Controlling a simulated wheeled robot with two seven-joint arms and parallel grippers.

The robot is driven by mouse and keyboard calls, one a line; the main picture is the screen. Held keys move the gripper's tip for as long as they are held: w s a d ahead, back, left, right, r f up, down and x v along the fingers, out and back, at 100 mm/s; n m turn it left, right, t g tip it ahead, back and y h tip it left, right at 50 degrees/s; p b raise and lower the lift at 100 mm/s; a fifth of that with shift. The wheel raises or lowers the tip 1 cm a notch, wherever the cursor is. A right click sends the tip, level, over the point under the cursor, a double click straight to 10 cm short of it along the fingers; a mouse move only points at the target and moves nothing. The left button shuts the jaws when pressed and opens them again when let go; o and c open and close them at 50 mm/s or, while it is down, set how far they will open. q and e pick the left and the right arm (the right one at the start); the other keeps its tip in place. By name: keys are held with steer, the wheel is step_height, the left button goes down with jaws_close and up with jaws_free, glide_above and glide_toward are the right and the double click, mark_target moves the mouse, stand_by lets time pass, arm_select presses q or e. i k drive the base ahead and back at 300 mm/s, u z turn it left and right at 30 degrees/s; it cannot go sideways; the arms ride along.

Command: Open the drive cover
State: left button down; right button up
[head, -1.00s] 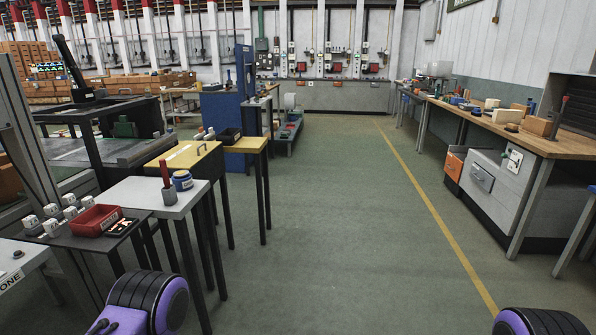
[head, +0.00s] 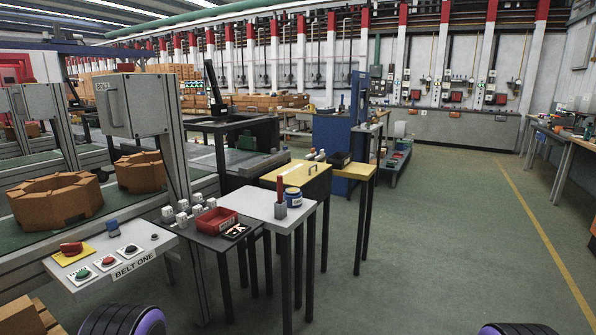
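No label that I can read says drive cover. A grey box (head: 133,105) with a lettered plate on its top edge and a handle on its front is fixed to the belt frame at the left of the head view; its front looks shut. A yellow box (head: 300,180) with a small dark handle stands near the middle, its top lying flat. I cannot tell which is the drive cover. Neither of my grippers is in view; only rounded black and purple parts of my arms show at the bottom edge.
A panel marked BELT ONE (head: 133,266) with red and green buttons stands front left. Beside it are a dark table with a red tray (head: 214,221) and a white table with a blue-and-white jar (head: 293,197). Orange brick rings (head: 57,197) sit on the belt. Green floor (head: 440,240) is clear at right.

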mark_target(297, 173)
steer(key=i, duration=1.3)
steer(key=z, duration=0.7)
